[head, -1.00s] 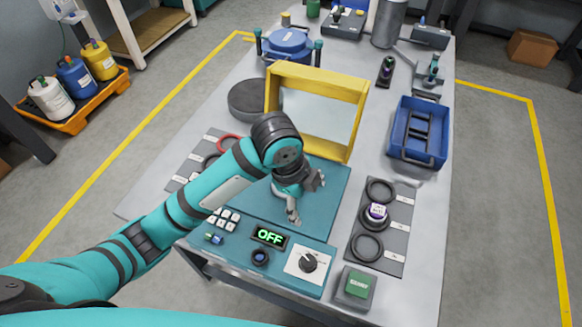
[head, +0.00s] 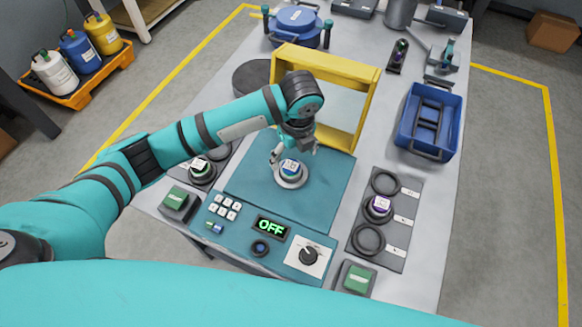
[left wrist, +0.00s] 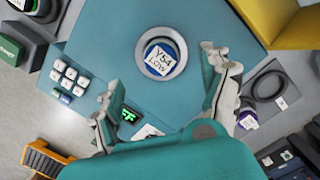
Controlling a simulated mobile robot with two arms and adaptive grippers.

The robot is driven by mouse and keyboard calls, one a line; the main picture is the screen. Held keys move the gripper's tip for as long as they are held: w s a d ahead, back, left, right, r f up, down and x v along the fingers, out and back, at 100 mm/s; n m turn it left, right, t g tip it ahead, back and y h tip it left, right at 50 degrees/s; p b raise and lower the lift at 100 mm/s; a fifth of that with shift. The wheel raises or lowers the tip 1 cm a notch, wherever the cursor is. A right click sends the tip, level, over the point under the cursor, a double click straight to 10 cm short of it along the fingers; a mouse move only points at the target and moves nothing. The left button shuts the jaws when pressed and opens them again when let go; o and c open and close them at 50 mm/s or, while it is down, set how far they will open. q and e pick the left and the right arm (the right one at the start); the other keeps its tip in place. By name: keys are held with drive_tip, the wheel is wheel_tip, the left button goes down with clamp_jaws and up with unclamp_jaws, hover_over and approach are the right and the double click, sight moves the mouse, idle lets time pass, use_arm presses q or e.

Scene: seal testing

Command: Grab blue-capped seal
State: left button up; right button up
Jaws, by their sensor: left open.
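The blue-capped seal (head: 290,168) sits upright in a round grey seat on the teal test plate. In the left wrist view the seal (left wrist: 160,58) has a white label reading "Y54 LOW" with blue around it. My left gripper (head: 295,158) is open and empty, just behind and above the seal in the head view. In the left wrist view the open fingers (left wrist: 163,97) are on either side below the seal, apart from it. My right gripper is not in view.
A purple-capped seal (head: 380,205) stands on the right grey mat with black rings. Another seal (head: 200,167) stands at left. A yellow frame (head: 365,85) rises behind the plate. A blue crate (head: 452,140) is at right. The control panel reads OFF (head: 271,227).

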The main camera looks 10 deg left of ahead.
sight(291, 166)
use_arm(q)
wheel_tip(291, 166, down, 2)
drive_tip(key=shift+w+a+f, duration=0.1)
drive_tip(key=shift+f+p, duration=0.4)
wheel_tip(291, 166, down, 4)
drive_tip(key=shift+w+a+f+p, duration=0.1)
drive_tip(key=shift+w+a+p, duration=0.05)
drive_tip(key=shift+p, duration=0.3)
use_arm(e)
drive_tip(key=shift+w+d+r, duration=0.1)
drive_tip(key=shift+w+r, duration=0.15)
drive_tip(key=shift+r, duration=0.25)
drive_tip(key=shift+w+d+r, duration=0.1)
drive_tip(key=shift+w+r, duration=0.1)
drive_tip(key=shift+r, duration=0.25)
use_arm(q)
drive_tip(key=shift+c, duration=0.4)
drive_tip(key=c, duration=1.5)
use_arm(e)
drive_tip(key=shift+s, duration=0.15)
